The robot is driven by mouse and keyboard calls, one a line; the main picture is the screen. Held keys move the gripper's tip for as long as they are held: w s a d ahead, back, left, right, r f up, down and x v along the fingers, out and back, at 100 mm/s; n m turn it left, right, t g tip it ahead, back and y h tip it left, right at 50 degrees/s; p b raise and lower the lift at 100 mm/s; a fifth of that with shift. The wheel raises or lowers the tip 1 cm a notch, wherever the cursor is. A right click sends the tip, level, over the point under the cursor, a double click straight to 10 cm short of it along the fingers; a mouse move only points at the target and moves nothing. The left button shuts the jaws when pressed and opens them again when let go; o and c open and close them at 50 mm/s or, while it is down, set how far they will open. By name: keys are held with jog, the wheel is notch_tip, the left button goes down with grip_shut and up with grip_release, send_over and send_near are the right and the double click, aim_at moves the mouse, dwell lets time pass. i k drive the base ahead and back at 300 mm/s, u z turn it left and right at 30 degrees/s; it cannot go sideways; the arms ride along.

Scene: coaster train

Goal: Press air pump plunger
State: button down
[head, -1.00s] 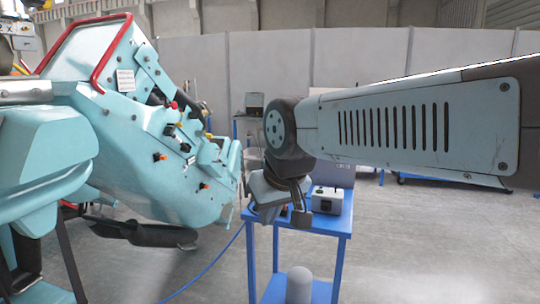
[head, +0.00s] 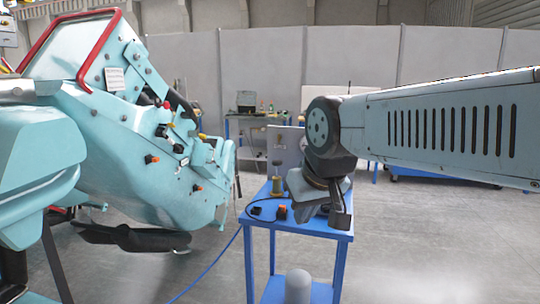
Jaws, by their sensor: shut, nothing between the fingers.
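The air pump (head: 277,182) appears to be the small upright device with a thin rod, a dark top and a yellowish lower part. It stands at the back left of the blue cart (head: 305,228). Its plunger seems to be the raised rod (head: 277,165). My gripper (head: 340,220) hangs over the right side of the cart, to the right of the pump and apart from it in the picture. It is shut and empty. The wrist hides the right part of the cart top.
A teal coaster car (head: 130,150) with a red bar (head: 70,40) fills the left side. A blue hose (head: 210,268) runs from the cart to the floor. Small orange and black parts (head: 281,212) lie on the cart. A grey rounded post (head: 298,287) stands low in front.

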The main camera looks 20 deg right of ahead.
aim_at(277, 163)
jog(key=z, duration=0.05)
jog(key=i, duration=1)
jog(key=u, duration=0.1)
